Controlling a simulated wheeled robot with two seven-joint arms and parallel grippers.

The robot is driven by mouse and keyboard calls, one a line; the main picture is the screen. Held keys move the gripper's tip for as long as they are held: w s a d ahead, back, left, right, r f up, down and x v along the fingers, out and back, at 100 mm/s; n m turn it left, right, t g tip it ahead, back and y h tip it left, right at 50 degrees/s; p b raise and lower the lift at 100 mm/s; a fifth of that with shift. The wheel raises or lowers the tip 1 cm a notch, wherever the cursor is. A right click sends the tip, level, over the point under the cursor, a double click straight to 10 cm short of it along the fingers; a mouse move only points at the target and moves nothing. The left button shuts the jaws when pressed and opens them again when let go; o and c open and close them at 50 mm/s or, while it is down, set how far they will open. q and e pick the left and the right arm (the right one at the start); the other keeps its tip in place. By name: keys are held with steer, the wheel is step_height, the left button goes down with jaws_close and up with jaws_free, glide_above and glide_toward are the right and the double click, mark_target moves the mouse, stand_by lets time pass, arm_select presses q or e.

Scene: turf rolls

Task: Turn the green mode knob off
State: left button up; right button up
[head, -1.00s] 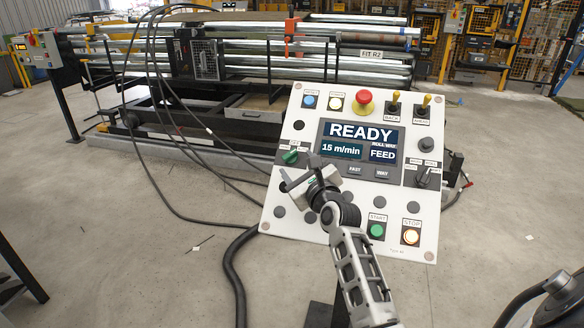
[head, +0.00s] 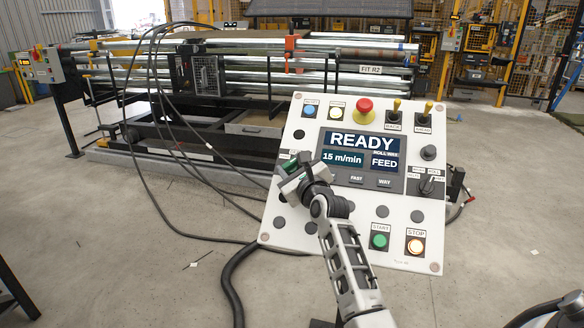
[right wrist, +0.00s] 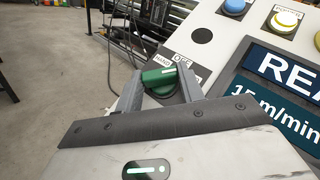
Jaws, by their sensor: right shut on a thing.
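The green mode knob (right wrist: 160,80) sits on the left side of the white control panel (head: 300,110), between the two fingers of my right gripper (right wrist: 158,92) in the right wrist view. The fingers are shut on the knob from both sides. Labels beside the knob read HAND and OFF; part of the labelling is hidden by a finger. In the head view my right gripper (head: 298,178) covers most of the knob, so little green shows. I cannot tell exactly which label the knob points to. My left gripper is not in view.
The panel's display (head: 362,150) reads READY, 15 m/min and FEED. A red mushroom button (head: 364,106), toggle switches, a black knob (head: 428,186), a green START button (head: 379,241) and a lit STOP button (head: 415,246) are nearby. A roller machine stands behind.

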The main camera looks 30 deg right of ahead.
steer(key=shift+d+r+n+y+p, duration=0.15)
steer(key=shift+n+y+p, duration=0.3)
steer(key=shift+n+y, duration=0.35)
steer(key=n+g+y+p, duration=0.1)
steer(key=n+y, duration=0.1)
steer(key=shift+d+r+n, duration=0.1)
steer(key=shift+n, duration=0.2)
steer(key=shift+d+n+g+y+p, duration=0.1)
steer(key=shift+n+g+y+p, duration=0.45)
steer(key=shift+n+y, duration=0.35)
steer(key=shift+r+n+g+y+p, duration=0.1)
steer(key=shift+n+g+y+p, duration=0.65)
steer(key=shift+n+y, duration=0.2)
steer(key=shift+n+g+y+p, duration=0.4)
steer(key=shift+n+g, duration=0.1)
steer(key=shift+n, duration=0.25)
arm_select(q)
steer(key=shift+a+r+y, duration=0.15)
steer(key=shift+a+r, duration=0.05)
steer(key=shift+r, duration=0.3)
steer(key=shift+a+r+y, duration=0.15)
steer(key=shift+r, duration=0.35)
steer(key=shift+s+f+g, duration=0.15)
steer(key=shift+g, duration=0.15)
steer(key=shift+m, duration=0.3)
